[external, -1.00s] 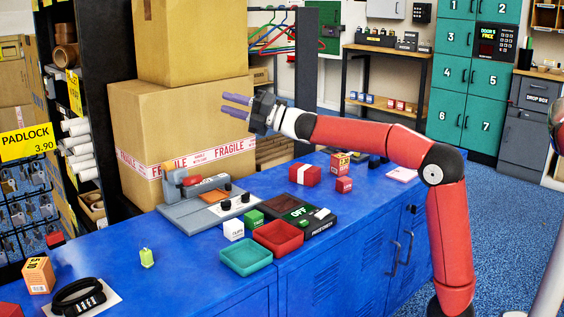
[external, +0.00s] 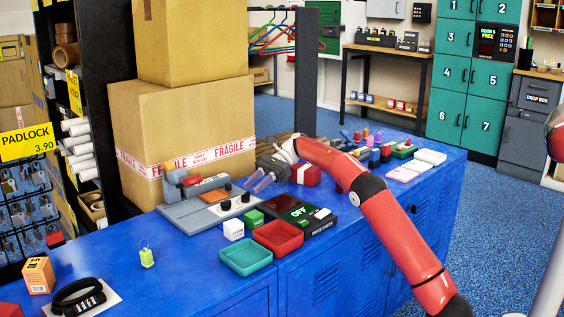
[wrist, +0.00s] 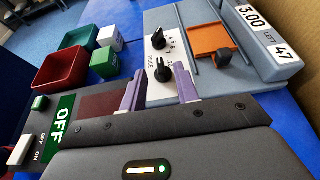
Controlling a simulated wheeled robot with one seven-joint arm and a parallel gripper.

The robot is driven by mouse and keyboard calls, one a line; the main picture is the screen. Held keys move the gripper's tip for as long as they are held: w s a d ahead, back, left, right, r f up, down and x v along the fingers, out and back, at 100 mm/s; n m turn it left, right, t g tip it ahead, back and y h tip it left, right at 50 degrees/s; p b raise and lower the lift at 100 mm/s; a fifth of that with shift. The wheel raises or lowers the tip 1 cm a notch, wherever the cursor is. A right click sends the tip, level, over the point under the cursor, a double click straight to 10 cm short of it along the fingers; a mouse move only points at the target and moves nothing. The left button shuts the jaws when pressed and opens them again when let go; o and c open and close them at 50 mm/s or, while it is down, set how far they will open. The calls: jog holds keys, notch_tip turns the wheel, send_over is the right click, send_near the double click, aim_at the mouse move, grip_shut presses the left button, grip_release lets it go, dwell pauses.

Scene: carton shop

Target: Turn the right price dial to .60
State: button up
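The price machine (external: 190,216) is a grey unit on the blue counter, with a white panel carrying two black dials. The right price dial (external: 245,197) is the nearer one in the wrist view (wrist: 163,70), and its fine setting is too small to read. The left dial (external: 226,204) is farther off in the wrist view (wrist: 158,38). My gripper (external: 254,183) is open with its purple fingers apart. In the wrist view (wrist: 158,73) the fingers flank the right dial's line; contact cannot be told.
An orange plate (wrist: 212,41) and another black knob (wrist: 223,57) are beside the dials. A device marked OFF (external: 292,208), red tray (external: 278,236), teal tray (external: 245,257) and green and white boxes stand close by. Large cartons (external: 185,130) rise behind.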

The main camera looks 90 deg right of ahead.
aim_at(245, 197)
jog(key=shift+x, duration=1.85)
grip_shut()
